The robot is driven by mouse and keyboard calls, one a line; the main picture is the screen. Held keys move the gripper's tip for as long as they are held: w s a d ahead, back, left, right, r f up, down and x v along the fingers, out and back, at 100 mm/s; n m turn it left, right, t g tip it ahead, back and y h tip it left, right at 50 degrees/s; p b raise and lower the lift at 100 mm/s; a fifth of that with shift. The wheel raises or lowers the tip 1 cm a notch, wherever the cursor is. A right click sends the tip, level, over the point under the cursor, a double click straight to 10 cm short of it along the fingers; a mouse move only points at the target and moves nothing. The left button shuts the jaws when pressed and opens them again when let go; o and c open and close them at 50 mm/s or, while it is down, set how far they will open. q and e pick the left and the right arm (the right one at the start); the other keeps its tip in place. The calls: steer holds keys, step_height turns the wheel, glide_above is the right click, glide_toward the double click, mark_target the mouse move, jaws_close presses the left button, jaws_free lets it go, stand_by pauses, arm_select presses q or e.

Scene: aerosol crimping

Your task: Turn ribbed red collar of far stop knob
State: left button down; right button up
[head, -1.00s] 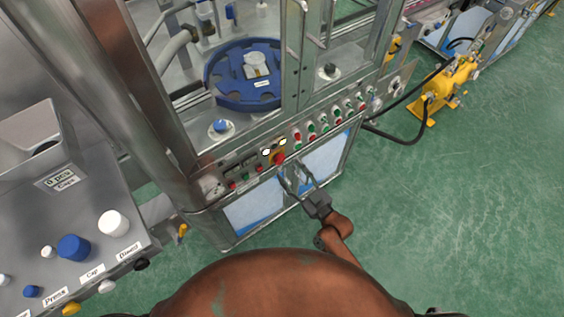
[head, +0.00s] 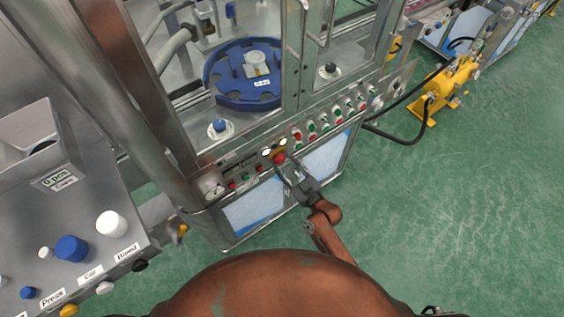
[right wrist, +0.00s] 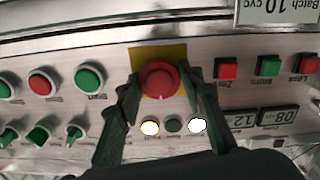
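A red stop knob (right wrist: 158,79) with a round head sits on a yellow plate on the machine's front panel. It also shows in the head view (head: 280,158), partly behind my fingertips. My right gripper (head: 286,168) reaches up to it from the front. In the right wrist view, the two fingers of my right gripper (right wrist: 157,88) stand apart, one on each side of the knob. The right fingertip is very close to the knob's edge; I cannot tell whether it touches. The collar's ribs are too small to make out. My left gripper is not in view.
Red and green buttons (right wrist: 88,78) flank the knob. Lit white lamps (right wrist: 196,125) and a display (right wrist: 278,116) lie near the fingers. A glass cabinet with a blue turntable (head: 243,92) rises behind the panel. A side console with blue and white knobs (head: 72,248) stands left.

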steer(key=c, duration=0.6)
steer(key=shift+c, duration=0.2)
steer(key=shift+m, duration=0.3)
steer(key=m+p, duration=0.2)
steer(key=m, duration=0.1)
steer(key=shift+r, duration=0.1)
steer(key=shift+m+p, duration=0.45)
steer(key=shift+m, duration=1.45)
steer(key=o, duration=1.2)
steer(key=shift+c, duration=0.2)
